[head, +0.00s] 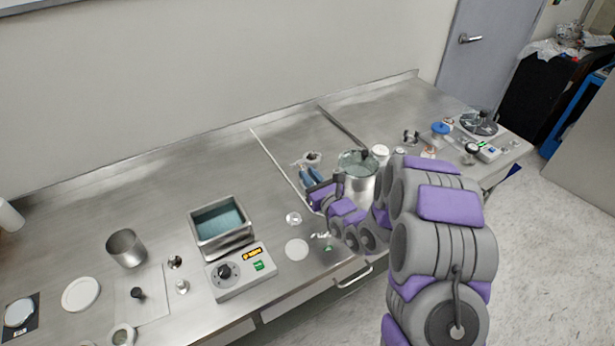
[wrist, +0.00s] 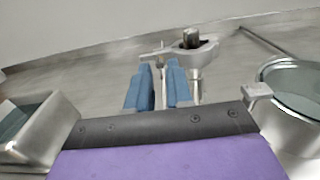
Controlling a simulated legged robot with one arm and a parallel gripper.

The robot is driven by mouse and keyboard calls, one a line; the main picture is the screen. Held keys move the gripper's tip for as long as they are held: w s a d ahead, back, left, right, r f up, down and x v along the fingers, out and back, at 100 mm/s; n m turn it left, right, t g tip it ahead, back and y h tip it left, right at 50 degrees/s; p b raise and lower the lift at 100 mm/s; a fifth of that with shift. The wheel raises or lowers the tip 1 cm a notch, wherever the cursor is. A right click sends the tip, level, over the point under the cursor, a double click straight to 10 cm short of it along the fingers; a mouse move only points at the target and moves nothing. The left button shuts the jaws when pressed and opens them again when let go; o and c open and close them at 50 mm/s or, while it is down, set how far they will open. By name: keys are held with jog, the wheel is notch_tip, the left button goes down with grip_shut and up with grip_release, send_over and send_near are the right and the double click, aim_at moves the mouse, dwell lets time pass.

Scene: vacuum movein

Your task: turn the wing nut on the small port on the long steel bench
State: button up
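The small port (wrist: 190,38) is a short dark tube, ringed by a grey metal clamp (wrist: 198,54). It also shows in the head view (head: 313,157), on the bench beside the chamber. A flat pale lug with a thin stem, apparently the wing nut (wrist: 160,58), sticks out left of the clamp; its shape is partly hidden by my fingers. My gripper (wrist: 157,75) has two blue fingers a narrow gap apart, with the stem seen between or just beyond them. I cannot tell whether they touch it. In the head view, my gripper (head: 311,175) points toward the port.
A steel chamber with a glass lid (head: 357,162) stands close right of my gripper. A water bath (head: 221,226) and a control box (head: 240,271) sit left on the steel bench (head: 70,235). Bench behind the port is mostly clear, with a dark bar (head: 341,127) lying there.

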jog(key=shift+w+a, duration=0.35)
jog(key=shift+w, duration=0.05)
grip_shut()
